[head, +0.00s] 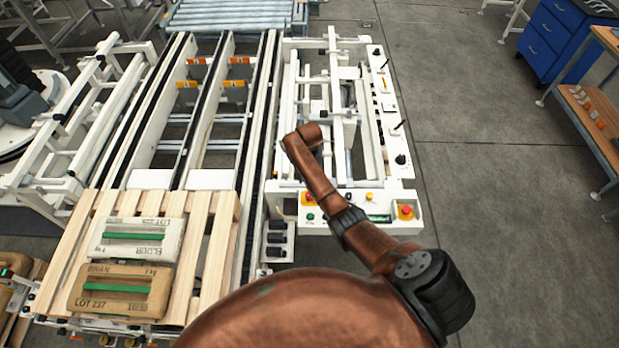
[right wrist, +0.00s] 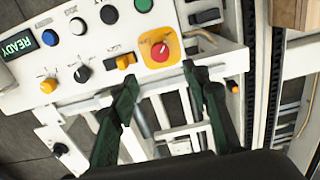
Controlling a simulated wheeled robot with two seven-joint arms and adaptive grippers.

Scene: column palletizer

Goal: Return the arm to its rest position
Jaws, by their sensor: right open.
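My right arm (head: 318,183) reaches out over the white control frame in the head view, where its gripper is not visible. In the right wrist view my right gripper (right wrist: 160,84) shows two dark green fingers, spread apart with nothing between them. Their tips are beside the edge of the white control panel (right wrist: 100,75), just below a red emergency stop button (right wrist: 160,51) on a yellow plate. I cannot tell whether they touch it. My left gripper is in neither view.
A wooden pallet (head: 211,240) holds a flour sack (head: 135,240) and a bran sack (head: 118,291). Conveyor rails (head: 262,110) run beside the white frame. A blue drawer cabinet (head: 556,38) stands far right. The floor (head: 490,170) right of the frame is clear.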

